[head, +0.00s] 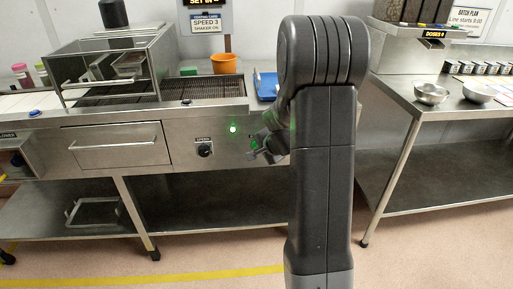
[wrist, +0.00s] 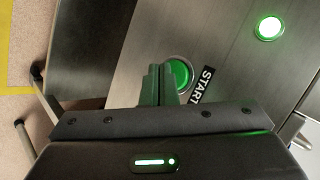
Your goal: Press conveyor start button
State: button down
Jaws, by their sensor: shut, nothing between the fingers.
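The round green start button (wrist: 180,73) shows in the wrist view on the steel front panel, beside a black label reading START (wrist: 203,85). My gripper (wrist: 159,84) is shut and empty. Its fingertips overlap the button's left part in this view; I cannot tell whether they touch it. A round green lamp (wrist: 269,27) glows on the same panel, and it also shows lit in the head view (head: 233,129). In the head view my gripper (head: 258,146) is at the panel, right of the lamp, and mostly hides the button.
A black knob (head: 204,150) sits left of the lamp, and a drawer (head: 115,145) is further left. An orange pot (head: 224,63) and a blue item (head: 267,86) stand on the machine top. Steel bowls (head: 431,93) are on the right table. The floor in front is clear.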

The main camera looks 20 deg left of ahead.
jog(key=shift+s+d, duration=0.2)
jog(key=shift+s, duration=0.15)
jog(key=shift+s+d+b, duration=0.4)
jog(key=shift+s+d, duration=0.05)
jog(key=shift+s, duration=0.25)
jog(key=shift+s+d+b, duration=0.4)
jog(key=shift+s+b, duration=0.05)
jog(key=shift+s, duration=0.3)
jog(key=shift+s+d+b, duration=0.4)
jog(key=shift+s+d, duration=0.05)
jog(key=shift+s, duration=0.25)
jog(key=shift+w, duration=0.1)
jog(key=s+d, duration=0.2)
jog(key=s, duration=0.1)
jog(key=shift+s, duration=0.2)
jog(key=shift+w, duration=0.1)
